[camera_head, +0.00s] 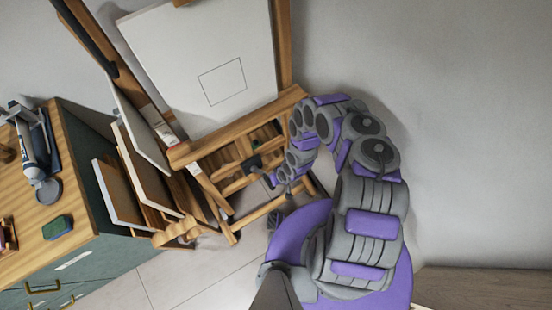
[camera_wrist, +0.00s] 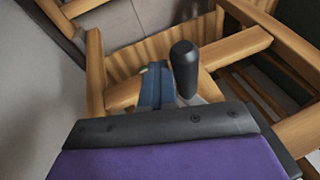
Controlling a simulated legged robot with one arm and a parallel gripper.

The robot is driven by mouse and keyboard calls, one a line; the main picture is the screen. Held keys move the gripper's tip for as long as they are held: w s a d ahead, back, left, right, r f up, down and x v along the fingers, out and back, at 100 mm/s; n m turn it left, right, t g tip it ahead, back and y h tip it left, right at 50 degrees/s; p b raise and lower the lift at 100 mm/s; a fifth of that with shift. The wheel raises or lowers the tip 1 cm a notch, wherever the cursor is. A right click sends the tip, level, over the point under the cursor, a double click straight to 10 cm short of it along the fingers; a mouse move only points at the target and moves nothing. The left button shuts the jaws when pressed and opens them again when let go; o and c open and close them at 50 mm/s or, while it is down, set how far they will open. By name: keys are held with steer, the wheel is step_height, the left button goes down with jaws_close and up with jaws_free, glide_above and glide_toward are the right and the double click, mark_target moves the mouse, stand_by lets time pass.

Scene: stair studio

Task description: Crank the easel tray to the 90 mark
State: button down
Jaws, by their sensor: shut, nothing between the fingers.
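The wooden easel (camera_head: 190,155) holds a white canvas (camera_head: 200,65) with a thin drawn square. Its tray (camera_head: 240,127) runs under the canvas. A dark crank (camera_head: 254,161) sits low on the easel frame, beside my gripper (camera_head: 272,180). In the wrist view the crank's black rounded handle (camera_wrist: 185,68) stands just right of my gripper's blue fingers (camera_wrist: 155,86). The fingers are shut with nothing between them. I cannot tell whether they touch the handle. The 90 mark cannot be made out.
A green cabinet with a wooden top (camera_head: 82,185) stands at the left, carrying a bottle-like item (camera_head: 32,150) and a green block (camera_head: 57,227). Boards (camera_head: 125,195) lean between cabinet and easel. A plain wall (camera_head: 470,130) is at the right. Tiled floor (camera_head: 185,275) lies in front.

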steer(key=shift+s+a+f+g+y, duration=0.25)
steer(key=shift+a+f+g+y, duration=0.05)
steer(key=shift+y, duration=0.1)
stand_by(1.8)
steer(key=p+v, duration=0.5)
steer(key=v, duration=1.2)
steer(key=shift+r+p, duration=0.25)
steer(key=shift+p, duration=0.05)
